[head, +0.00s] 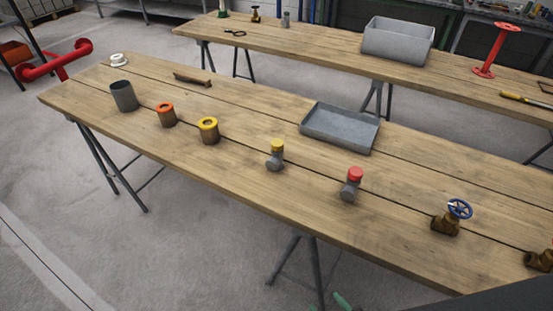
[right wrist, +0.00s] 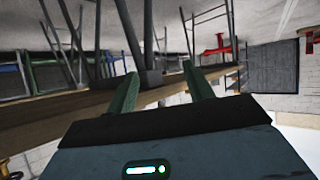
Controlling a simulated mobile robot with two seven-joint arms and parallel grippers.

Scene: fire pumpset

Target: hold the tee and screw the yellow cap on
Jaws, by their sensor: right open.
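A small grey tee (head: 275,163) stands upright near the middle of the front wooden table. A yellow cap (head: 277,146) sits on top of it; how far it is threaded cannot be seen. A similar grey fitting with a red cap (head: 351,185) stands to its right. My right gripper (head: 342,301) shows only as green fingertips at the bottom edge of the head view, below and in front of the table. In the right wrist view its two green fingers (right wrist: 162,88) are apart with nothing between them. My left gripper is not in view.
On the front table (head: 240,190) are a grey tray (head: 341,128), a yellow-ringed fitting (head: 208,130), an orange-ringed fitting (head: 166,115), a grey cylinder (head: 123,96) and a blue-wheeled valve (head: 447,219). A second table with a grey bin (head: 398,41) stands behind.

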